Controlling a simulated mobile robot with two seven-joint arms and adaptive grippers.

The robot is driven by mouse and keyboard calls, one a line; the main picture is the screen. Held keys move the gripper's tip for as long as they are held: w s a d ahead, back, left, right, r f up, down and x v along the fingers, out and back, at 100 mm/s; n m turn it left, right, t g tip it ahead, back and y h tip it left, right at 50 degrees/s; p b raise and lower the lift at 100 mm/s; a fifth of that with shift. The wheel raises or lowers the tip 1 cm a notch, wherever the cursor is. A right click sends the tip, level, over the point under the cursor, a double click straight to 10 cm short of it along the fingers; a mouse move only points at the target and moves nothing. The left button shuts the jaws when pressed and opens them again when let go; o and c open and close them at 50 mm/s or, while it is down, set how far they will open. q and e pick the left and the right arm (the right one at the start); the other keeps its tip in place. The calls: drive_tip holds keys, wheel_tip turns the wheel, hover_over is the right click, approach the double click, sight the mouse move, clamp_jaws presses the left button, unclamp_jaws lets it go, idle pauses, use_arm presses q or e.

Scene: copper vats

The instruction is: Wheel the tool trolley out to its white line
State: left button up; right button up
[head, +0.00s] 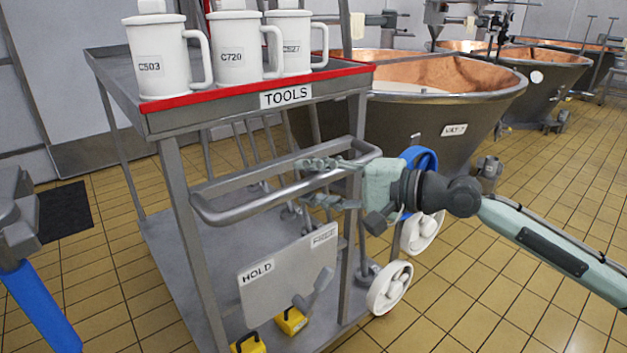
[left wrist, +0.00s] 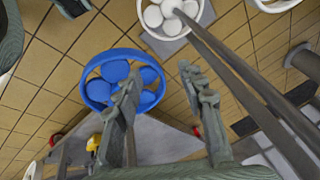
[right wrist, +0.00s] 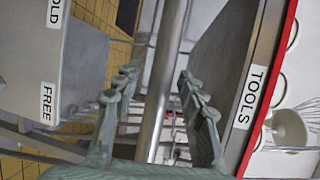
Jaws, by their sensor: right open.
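The grey tool trolley (head: 185,262) stands at the left of the head view, with a red-edged top marked TOOLS. Its tubular push handle (head: 240,213) sticks out at the front. My right gripper (head: 303,182) is open at the handle's right part. In the right wrist view the bar (right wrist: 163,85) runs between its parted fingers (right wrist: 155,76). A plate (head: 275,262) below reads HOLD and FREE; its grey lever (head: 317,293) leans up to the right. My left gripper (left wrist: 160,72) is open and empty in its wrist view. No white line shows.
White mugs (head: 163,57) stand on the trolley's top. White wheels (head: 390,287) and yellow pedals (head: 290,320) are low down. Copper vats (head: 445,95) stand behind and to the right. A dark mat (head: 64,210) lies at left. Tiled floor is clear at lower right.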

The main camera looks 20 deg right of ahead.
drive_tip(key=shift+c, duration=0.6)
clamp_jaws()
drive_tip(key=shift+s, duration=0.1)
